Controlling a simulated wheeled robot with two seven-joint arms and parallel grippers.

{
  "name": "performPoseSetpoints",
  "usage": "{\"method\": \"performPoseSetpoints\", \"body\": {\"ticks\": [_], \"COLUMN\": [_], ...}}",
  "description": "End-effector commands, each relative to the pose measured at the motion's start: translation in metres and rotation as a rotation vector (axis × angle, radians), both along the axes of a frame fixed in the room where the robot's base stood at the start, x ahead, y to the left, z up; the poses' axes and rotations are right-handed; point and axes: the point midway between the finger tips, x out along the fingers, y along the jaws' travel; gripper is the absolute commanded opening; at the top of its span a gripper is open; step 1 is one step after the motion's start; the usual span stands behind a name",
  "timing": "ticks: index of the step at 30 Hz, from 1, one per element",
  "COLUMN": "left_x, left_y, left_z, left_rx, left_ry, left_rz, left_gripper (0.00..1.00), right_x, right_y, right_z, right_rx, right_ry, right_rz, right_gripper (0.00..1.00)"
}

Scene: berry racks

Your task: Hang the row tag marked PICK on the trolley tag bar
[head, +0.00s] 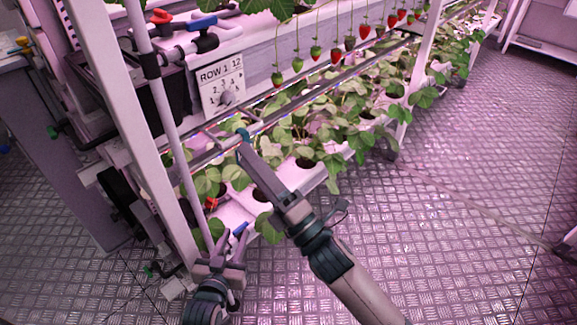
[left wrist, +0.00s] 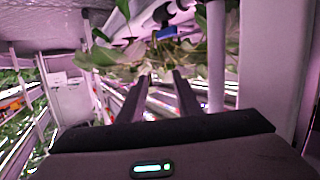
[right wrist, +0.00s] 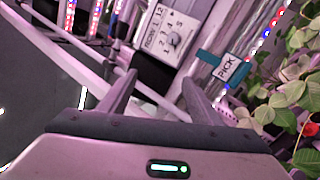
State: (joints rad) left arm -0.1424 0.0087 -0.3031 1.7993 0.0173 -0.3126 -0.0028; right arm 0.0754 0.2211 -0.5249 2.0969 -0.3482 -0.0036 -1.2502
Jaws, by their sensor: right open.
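The PICK tag, a white label (right wrist: 228,68) with a teal top (right wrist: 208,57), hangs tilted in the right wrist view, beyond and right of my right finger. A small teal part (head: 243,133) shows at my right gripper's tips in the head view and appears to be the same tag. My right gripper (head: 244,149) is open, its fingers apart with nothing between them (right wrist: 161,82). My left gripper (head: 232,243) is low beside the white post; its fingers (left wrist: 160,78) stand apart and empty. I cannot tell which bar is the trolley tag bar.
A ROW dial plate (head: 222,85) is on the rack's end, below a blue valve handle (head: 203,22). White posts (head: 128,130) stand left of the plants. Leafy plants fill the gutter (head: 318,182); strawberries (head: 336,56) hang above. The metal floor at right is open.

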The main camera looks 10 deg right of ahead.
Motion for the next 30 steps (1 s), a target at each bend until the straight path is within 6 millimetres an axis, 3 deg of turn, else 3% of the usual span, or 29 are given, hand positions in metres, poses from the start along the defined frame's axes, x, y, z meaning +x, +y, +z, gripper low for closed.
{"method": "performPoseSetpoints", "body": {"ticks": [1, 8, 15, 18, 22, 25, 30], "left_x": [-0.013, -0.095, -0.214, -0.257, -0.295, -0.310, -0.314], "left_y": [0.008, 0.052, 0.102, 0.119, 0.133, 0.139, 0.140], "left_z": [-0.013, -0.114, -0.187, -0.205, -0.218, -0.224, -0.227], "left_rx": [0.023, 0.122, 0.211, 0.238, 0.260, 0.268, 0.270], "left_ry": [0.070, 0.387, 0.689, 0.782, 0.861, 0.891, 0.900], "left_rz": [0.005, 0.033, 0.059, 0.066, 0.073, 0.076, 0.077], "left_gripper": [0.31, 0.31, 0.31, 0.31, 0.31, 0.31, 0.31], "right_x": [0.003, 0.013, 0.012, 0.010, 0.007, 0.006, 0.006], "right_y": [-0.003, -0.021, -0.048, -0.059, -0.069, -0.073, -0.074], "right_z": [0.004, -0.029, -0.063, -0.074, -0.086, -0.091, -0.095], "right_rx": [-0.084, -0.523, -0.947, -1.082, -1.196, -1.239, -1.252], "right_ry": [-0.017, -0.148, -0.303, -0.361, -0.413, -0.434, -0.442], "right_rz": [-0.034, -0.182, -0.263, -0.276, -0.283, -0.285, -0.286], "right_gripper": [0.58, 0.58, 0.58, 0.58, 0.58, 0.58, 0.58]}}
